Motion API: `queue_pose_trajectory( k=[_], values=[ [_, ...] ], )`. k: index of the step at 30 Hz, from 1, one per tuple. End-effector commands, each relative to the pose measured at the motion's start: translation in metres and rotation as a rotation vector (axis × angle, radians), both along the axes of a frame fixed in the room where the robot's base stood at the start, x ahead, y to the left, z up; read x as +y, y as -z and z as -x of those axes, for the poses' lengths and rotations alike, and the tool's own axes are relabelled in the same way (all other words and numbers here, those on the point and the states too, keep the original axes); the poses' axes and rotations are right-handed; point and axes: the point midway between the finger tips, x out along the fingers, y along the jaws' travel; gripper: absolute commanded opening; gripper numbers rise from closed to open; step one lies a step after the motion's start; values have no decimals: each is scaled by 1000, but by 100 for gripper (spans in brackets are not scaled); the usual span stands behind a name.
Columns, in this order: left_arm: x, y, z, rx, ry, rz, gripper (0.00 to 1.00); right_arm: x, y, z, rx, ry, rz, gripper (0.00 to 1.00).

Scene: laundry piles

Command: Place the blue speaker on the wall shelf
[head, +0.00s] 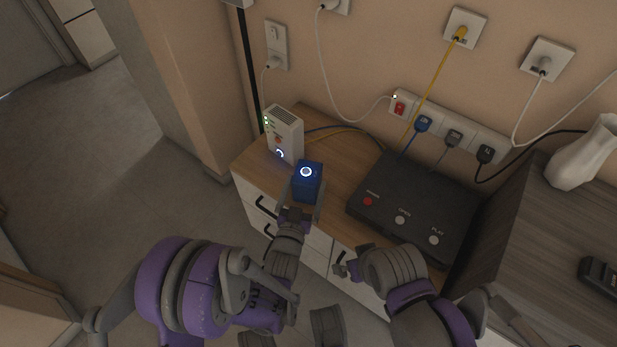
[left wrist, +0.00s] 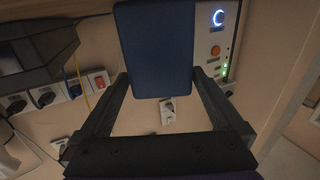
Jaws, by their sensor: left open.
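The blue speaker (head: 307,182) is a small box with a glowing white ring on top. It stands on the wooden cabinet top near its front edge. My left gripper (head: 304,193) is open, with its fingers on either side of the speaker's lower part. In the left wrist view, the speaker (left wrist: 157,50) lies between the spread fingers of the gripper (left wrist: 160,85), and I cannot tell whether they touch it. My right gripper (head: 342,266) shows small and partly hidden near the drawers; its jaws are unclear. I cannot make out a wall shelf in either view.
A white router (head: 284,133) stands just behind and left of the speaker. A black player box (head: 412,210) with buttons lies to the right. Cables hang from wall sockets and a power strip (head: 450,130). A white vase (head: 583,155) stands on a dark cabinet at right.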

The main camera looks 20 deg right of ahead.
Motion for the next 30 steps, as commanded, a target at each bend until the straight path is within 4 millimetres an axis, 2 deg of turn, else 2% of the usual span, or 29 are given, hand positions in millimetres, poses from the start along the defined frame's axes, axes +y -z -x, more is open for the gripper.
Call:
queue_pose_trajectory(
  k=[8, 15, 25, 30],
  values=[
    [-12, 3, -22, 2, 0, -1, 100, 0, 5, -1, 1, 0, 0, 100],
    [-29, 3, -54, 2, 0, 0, 100, 0, 11, -2, 2, 0, 0, 100],
    [-33, 2, -60, 2, 0, -1, 100, 0, 11, -2, 2, 0, 0, 100],
    [-33, 2, -60, 2, 0, -1, 69, 0, 11, -2, 1, 0, 0, 100]
  ],
)
